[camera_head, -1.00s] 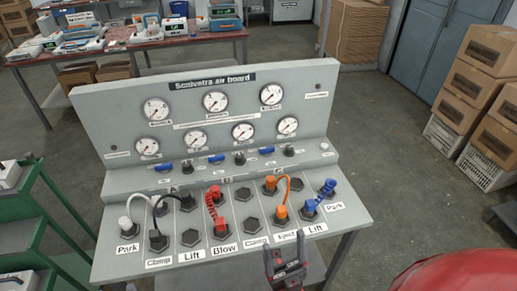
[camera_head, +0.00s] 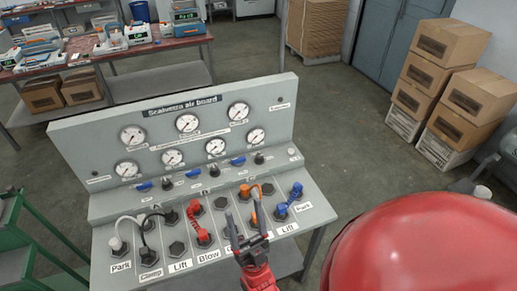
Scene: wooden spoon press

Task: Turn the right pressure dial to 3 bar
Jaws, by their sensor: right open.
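The grey air board (camera_head: 70,140) stands in the middle, with round white gauges on its upright panel. Small black knobs sit on the ledge below, among blue levers. The rightmost black knob (camera_head: 259,158) is under the right-hand gauge (camera_head: 256,136); its setting is too small to read. My right gripper (camera_head: 246,220) is open and empty, fingers pointing up the picture, over the front socket deck. It appears in front of the orange hose (camera_head: 265,190) and hides part of the labels there. It is apart from the knob. My left gripper is out of view.
Red, white, black and blue hoses (camera_head: 296,190) loop over the socket deck near the gripper. A green rack (camera_head: 35,235) stands at left. A laden table (camera_head: 190,45) is behind, and stacked cartons (camera_head: 450,45) stand at right. The floor between is clear.

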